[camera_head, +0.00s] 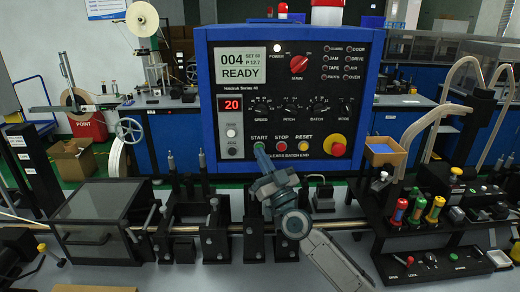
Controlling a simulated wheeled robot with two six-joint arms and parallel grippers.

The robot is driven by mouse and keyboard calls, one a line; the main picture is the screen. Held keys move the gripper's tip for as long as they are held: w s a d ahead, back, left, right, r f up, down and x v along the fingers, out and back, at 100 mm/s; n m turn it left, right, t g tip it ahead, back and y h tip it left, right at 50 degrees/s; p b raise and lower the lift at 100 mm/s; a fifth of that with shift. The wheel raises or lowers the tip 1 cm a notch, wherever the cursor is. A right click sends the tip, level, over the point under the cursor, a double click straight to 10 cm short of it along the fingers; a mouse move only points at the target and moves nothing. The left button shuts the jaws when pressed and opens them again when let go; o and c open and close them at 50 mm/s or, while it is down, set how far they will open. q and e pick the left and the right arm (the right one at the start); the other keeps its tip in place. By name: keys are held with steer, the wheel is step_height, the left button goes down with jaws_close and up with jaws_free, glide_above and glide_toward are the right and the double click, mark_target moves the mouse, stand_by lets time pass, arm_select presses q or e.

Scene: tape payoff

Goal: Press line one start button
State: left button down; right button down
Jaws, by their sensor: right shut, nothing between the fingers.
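The blue control panel (204,110) stands upright at the middle of the head view. The panel screen (240,65) reads "004" and "READY". My left gripper is not in view.
A red emergency knob (338,149) is at the panel's lower right. A dark clear-sided box (95,215) stands at the left on the bench. A black station with coloured handles (417,208) stands at the right. A rod runs across below the panel.

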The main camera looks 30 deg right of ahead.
steer(key=shift+w, duration=0.15)
stand_by(0.5)
steer(key=shift+w+d, duration=0.2)
steer(key=shift+w, duration=0.05)
steer(key=shift+s+a+p, duration=0.2)
steer(key=shift+s+p, duration=0.2)
steer(key=shift+p, duration=0.05)
stand_by(0.3)
steer(key=s+a+p, duration=0.2)
steer(key=s+a, duration=0.1)
steer(key=s, duration=0.2)
steer(key=shift+p, duration=0.4)
steer(key=shift+a, duration=0.1)
stand_by(0.6)
